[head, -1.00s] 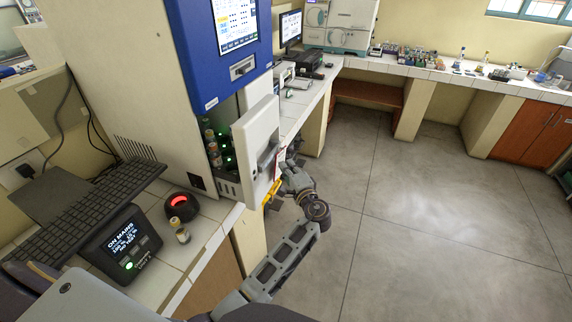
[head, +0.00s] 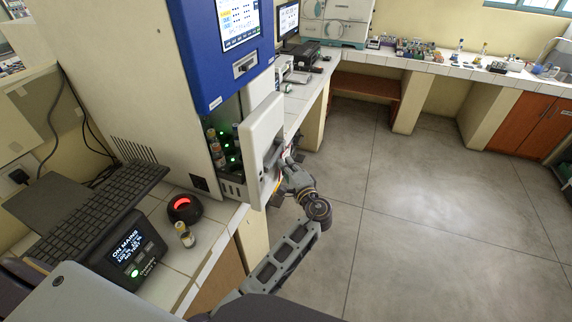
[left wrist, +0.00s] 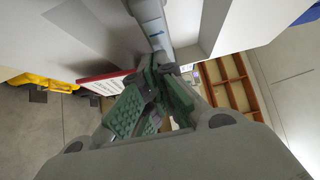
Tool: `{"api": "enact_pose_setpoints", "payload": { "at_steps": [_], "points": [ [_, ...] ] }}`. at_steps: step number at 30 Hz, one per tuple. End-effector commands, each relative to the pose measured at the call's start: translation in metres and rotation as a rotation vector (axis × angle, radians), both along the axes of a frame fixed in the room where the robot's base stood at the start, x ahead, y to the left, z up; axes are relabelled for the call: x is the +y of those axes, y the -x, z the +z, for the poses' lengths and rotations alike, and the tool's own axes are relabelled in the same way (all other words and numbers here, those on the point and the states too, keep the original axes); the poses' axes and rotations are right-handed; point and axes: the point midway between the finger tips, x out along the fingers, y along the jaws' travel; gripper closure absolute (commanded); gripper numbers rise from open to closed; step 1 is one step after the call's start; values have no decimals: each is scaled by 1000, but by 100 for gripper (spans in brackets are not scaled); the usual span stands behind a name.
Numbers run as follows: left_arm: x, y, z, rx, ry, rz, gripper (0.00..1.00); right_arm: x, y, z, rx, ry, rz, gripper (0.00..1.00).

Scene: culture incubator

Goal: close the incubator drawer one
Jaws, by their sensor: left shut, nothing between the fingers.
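The incubator (head: 150,60) is a tall cream cabinet with a blue upper panel and a screen. Its drawer (head: 262,135) has a thick white front and stands pulled out, with vials (head: 215,148) and green lights visible behind the front. A grey handle shows on the front's outer face, and as a bar (left wrist: 153,28) in the left wrist view. My left gripper (head: 286,168) is at the outer face, close to the handle. Its green-padded fingers (left wrist: 157,75) are shut and empty near the bar's lower end; contact is unclear. My right gripper is out of view.
A black red-lit device (head: 184,208), a small vial (head: 185,236) and a display box (head: 128,250) stand on the tiled counter left of the drawer. A keyboard (head: 95,210) lies behind them. The floor (head: 430,200) to the right is clear.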

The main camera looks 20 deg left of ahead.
Motion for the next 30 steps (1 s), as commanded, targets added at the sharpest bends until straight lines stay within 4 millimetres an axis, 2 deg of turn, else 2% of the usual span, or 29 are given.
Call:
{"api": "enact_pose_setpoints", "payload": {
  "at_steps": [5,8,24,30],
  "points": [
    [6,0,0,1,-1,1,100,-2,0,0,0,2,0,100],
    [17,-1,0,1,-3,1,100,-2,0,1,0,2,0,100],
    [122,-4,0,0,-1,4,100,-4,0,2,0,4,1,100],
    [145,-5,0,0,-1,1,100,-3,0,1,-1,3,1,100]
  ]
}}
